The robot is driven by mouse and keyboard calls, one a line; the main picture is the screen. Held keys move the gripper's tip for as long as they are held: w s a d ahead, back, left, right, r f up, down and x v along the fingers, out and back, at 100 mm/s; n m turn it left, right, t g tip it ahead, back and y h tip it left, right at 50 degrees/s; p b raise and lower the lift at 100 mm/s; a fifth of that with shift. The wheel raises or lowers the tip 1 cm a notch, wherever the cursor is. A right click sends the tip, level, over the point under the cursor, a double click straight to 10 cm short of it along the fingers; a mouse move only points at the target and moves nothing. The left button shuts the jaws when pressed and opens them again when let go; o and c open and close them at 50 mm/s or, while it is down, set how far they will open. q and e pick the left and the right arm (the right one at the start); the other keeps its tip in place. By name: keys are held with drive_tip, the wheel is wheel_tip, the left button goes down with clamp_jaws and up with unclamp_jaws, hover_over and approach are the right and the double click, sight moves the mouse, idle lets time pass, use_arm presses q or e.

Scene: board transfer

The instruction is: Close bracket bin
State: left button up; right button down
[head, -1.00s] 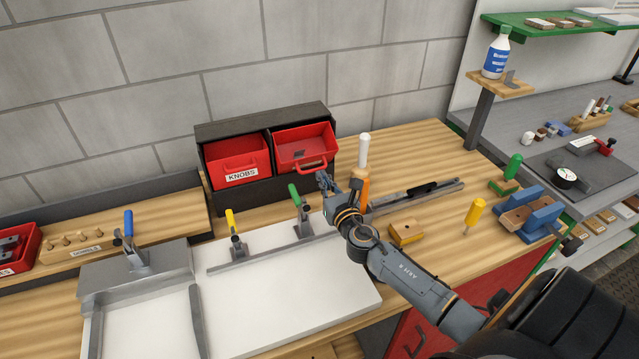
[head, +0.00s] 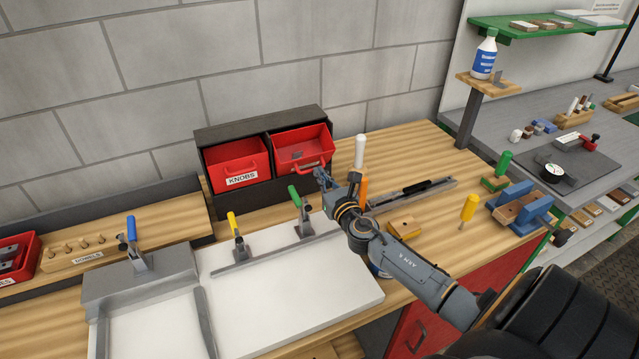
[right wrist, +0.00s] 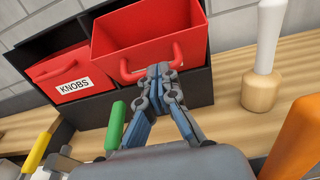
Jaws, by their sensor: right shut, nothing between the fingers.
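My right gripper (head: 321,173) is shut and empty, just in front of this bin. In the right wrist view its fingertips (right wrist: 158,72) are at the handle; I cannot tell whether they touch it. My left gripper is not in view.
The red KNOBS bin (head: 236,163) sits beside it in the black cabinet (head: 262,130). A white-handled tool (head: 360,150) and an orange handle stand close to the right of my gripper. Green (head: 294,196) and yellow clamp handles rise from the white board (head: 300,285) in front.

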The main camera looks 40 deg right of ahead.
sight(316, 157)
drive_tip(key=shift+w+r+p, duration=0.25)
drive_tip(key=shift+r+p, duration=0.05)
drive_tip(key=shift+r, duration=0.2)
drive_tip(key=shift+w+r+p, duration=0.2)
drive_tip(key=shift+r+p, duration=0.1)
drive_tip(key=shift+r, duration=0.15)
drive_tip(key=shift+w+d+r+p, duration=0.25)
drive_tip(key=shift+w+r+p, duration=0.25)
drive_tip(key=shift+w+r, duration=0.1)
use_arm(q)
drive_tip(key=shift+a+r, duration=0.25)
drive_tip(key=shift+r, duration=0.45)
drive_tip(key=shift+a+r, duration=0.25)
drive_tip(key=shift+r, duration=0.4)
use_arm(e)
drive_tip(key=shift+w+r, duration=0.35)
use_arm(q)
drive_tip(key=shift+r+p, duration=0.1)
drive_tip(key=shift+p, duration=0.2)
use_arm(e)
drive_tip(key=shift+w+d, duration=0.15)
drive_tip(key=shift+w, duration=0.05)
